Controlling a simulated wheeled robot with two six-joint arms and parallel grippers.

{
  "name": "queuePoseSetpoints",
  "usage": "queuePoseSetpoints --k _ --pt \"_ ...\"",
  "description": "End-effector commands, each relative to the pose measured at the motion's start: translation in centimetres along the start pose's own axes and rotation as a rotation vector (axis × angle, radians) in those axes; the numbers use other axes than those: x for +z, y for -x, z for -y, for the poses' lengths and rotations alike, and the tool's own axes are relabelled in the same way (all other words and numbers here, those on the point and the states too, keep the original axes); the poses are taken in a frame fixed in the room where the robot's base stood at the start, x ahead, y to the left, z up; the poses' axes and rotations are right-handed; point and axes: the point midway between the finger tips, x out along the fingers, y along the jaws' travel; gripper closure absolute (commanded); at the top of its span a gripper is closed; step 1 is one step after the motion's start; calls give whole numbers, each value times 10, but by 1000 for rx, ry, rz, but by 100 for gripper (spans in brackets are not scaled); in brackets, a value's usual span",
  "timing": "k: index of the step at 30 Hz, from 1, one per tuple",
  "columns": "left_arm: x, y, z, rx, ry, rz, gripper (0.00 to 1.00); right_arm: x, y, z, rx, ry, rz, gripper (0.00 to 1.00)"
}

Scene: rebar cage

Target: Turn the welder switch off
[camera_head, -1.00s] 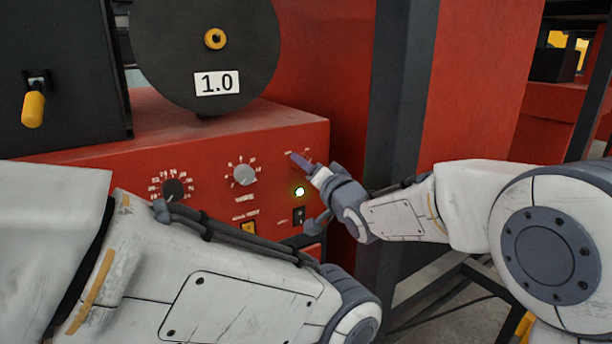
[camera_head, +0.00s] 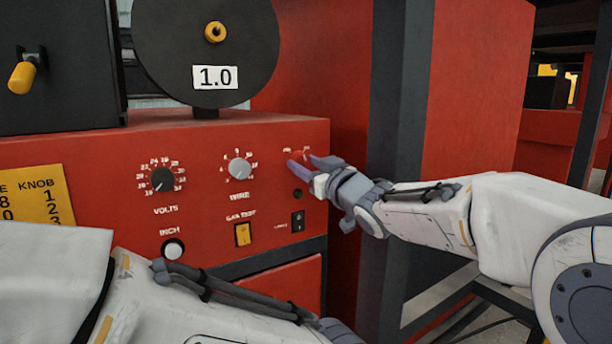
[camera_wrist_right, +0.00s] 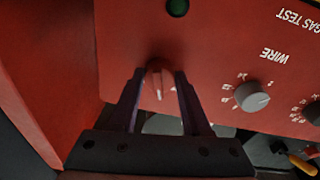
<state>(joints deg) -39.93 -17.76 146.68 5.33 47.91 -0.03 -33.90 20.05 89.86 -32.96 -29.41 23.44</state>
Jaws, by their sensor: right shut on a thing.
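The welder switch is a small red rotary knob (camera_head: 301,155) at the upper right of the red welder panel (camera_head: 208,205). In the right wrist view the knob (camera_wrist_right: 160,75) sits between both fingertips, with its pale pointer mark toward the gripper. My right gripper (camera_head: 304,164) is shut on this knob; in the head view its fingers partly hide it. The indicator lamp (camera_head: 297,194) below the knob is dark, and it looks dull dark green in the wrist view (camera_wrist_right: 177,7).
The panel also has a volts knob (camera_head: 162,179), a wire knob (camera_head: 239,168), a yellow gas test switch (camera_head: 242,234) and a black rocker (camera_head: 298,221). A black spool (camera_head: 207,40) stands above. A dark post (camera_head: 399,110) rises right of the welder.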

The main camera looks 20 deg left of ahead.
Motion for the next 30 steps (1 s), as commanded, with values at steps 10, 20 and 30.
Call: queuePoseSetpoints --k 10,20,30 --pt "1 -17 1 0 0 0 100 2 0 -1 -23 282 -15 100" --pt "1 -22 2 0 0 0 100 2 0 -2 -36 435 -23 100" --pt "1 -23 2 0 0 0 100 1 0 -2 -39 474 -25 100"
